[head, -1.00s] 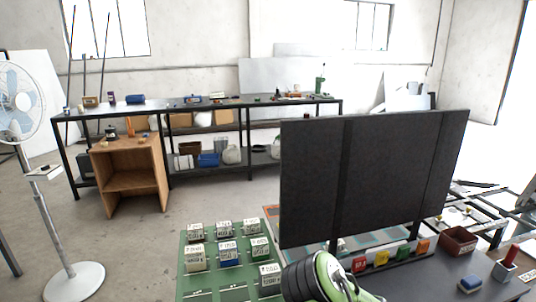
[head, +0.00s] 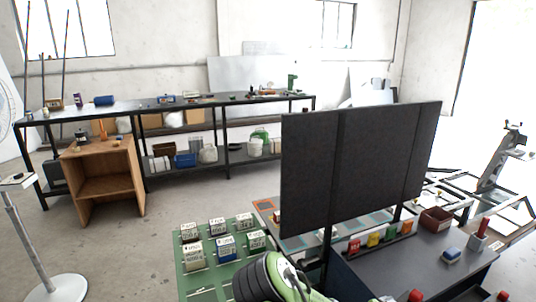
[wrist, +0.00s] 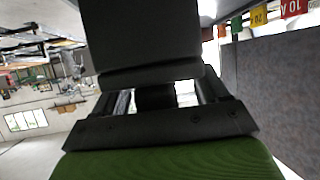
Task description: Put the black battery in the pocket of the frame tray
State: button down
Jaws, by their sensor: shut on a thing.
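In the wrist view my gripper (wrist: 158,92) is shut on a large black block (wrist: 148,38), which fits the black battery. The block fills the upper middle of that view and hides what lies beyond it. In the head view neither the gripper nor the block shows; only my green and black arm is visible at the bottom. A green tray (head: 192,290) with several white-topped blocks lies left of my arm. A second tray with orange and grey-green patches (head: 266,206) lies partly behind the dark panel. I cannot tell which is the frame tray.
An upright dark panel (head: 358,165) stands close by on the right. Red, yellow, green and orange blocks (head: 374,239) line its foot. A long shelf (head: 186,104) and wooden cabinet (head: 105,188) stand behind.

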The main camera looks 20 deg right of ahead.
jog(key=shift+w+a+f+n+t+y, duration=1.6)
jog(key=shift+w+a+n+y, duration=0.65)
jog(key=shift+a, duration=2.85)
jog(key=shift+w+a+f+n+t+y, duration=1.6)
jog(key=shift+w+a+n, duration=0.9)
jog(key=shift+a, duration=2.65)
jog(key=shift+w+a+f+n+t+y, duration=1.3)
jog(key=shift+w+a+f+n+y, duration=0.85)
jog(key=shift+a, duration=2.95)
notch_tip(320, 180, up, 11)
jog(key=s+a+n+p, duration=0.1)
jog(key=s+p, duration=0.1)
jog(key=p, duration=0.5)
jog(key=shift+s+a, duration=0.15)
jog(key=shift+s, duration=0.1)
